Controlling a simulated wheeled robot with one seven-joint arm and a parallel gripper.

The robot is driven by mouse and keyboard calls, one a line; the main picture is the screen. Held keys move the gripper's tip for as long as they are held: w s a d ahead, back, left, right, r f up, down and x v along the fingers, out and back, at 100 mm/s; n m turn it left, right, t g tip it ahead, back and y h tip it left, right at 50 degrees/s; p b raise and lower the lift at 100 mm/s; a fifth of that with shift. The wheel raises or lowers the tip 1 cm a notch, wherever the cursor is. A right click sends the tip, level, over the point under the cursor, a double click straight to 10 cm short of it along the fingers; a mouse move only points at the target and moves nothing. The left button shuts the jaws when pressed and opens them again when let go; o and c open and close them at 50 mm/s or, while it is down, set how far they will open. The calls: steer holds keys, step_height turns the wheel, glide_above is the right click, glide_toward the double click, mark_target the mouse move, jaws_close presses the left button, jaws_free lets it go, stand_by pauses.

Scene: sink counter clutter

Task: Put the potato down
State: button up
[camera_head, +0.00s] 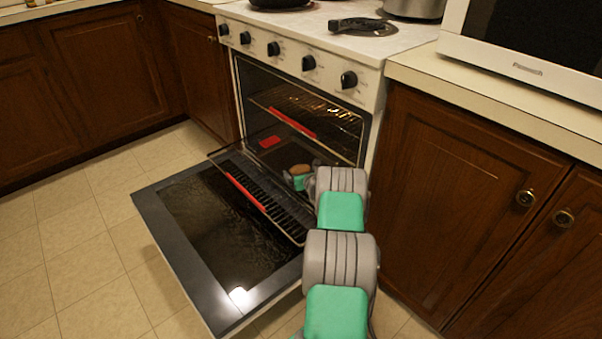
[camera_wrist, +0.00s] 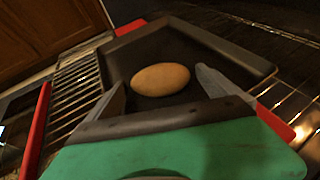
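The potato (camera_wrist: 160,79) is tan and oval, and appears to lie on the floor of a dark baking pan (camera_wrist: 240,62) in the wrist view. The pan has red handles (camera_wrist: 130,27) and sits on a pulled-out oven rack (camera_wrist: 75,92). My gripper (camera_wrist: 160,77) reaches over the near wall of the pan. Its two fingers are apart, one on each side of the potato, with a small gap visible at each side. In the head view the potato (camera_head: 301,168) is a small brown patch by my gripper (camera_head: 300,176), partly hidden by my arm.
The oven door (camera_head: 180,215) is folded down below the rack. A second rack (camera_head: 310,115) with a red front strip is higher inside the oven. Wooden cabinets (camera_head: 470,190) stand close on the right. The tiled floor (camera_head: 80,260) at the left is clear.

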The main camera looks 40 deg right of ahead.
steer(key=shift+s+a+r+p, duration=0.1)
steer(key=shift+s+r+p, duration=0.15)
steer(key=shift+r+p, duration=0.15)
steer(key=p+v, duration=0.4)
steer(key=v, duration=0.7)
steer(key=shift+s+a, duration=0.1)
steer(key=shift+s, duration=0.05)
steer(key=w+a+r+n+g+y, duration=0.1)
steer(key=w+a+r+n+y, duration=0.1)
steer(key=a+r+n, duration=0.35)
steer(key=w+a+r+n+g+y, duration=0.1)
steer(key=w+a+r+n+y, duration=0.15)
steer(key=a+n, duration=0.5)
steer(key=s+a+r+n+g, duration=0.25)
steer(key=a+n, duration=0.25)
steer(key=a, duration=0.3)
steer(key=s+a+r+n+g, duration=0.1)
steer(key=s+a+r+n, duration=0.1)
steer(key=a+r+n, duration=0.35)
steer(key=s+a+r+n+g, duration=0.2)
steer(key=s+a+n, duration=0.5)
steer(key=s, duration=0.5)
steer(key=s+a+r+n+g, duration=0.1)
steer(key=s+a+n+g, duration=0.2)
steer(key=s+a+n, duration=0.5)
steer(key=s+n, duration=0.2)
steer(key=s, duration=0.2)
steer(key=shift+s+a+r, duration=0.25)
steer(key=shift+r, duration=0.15)
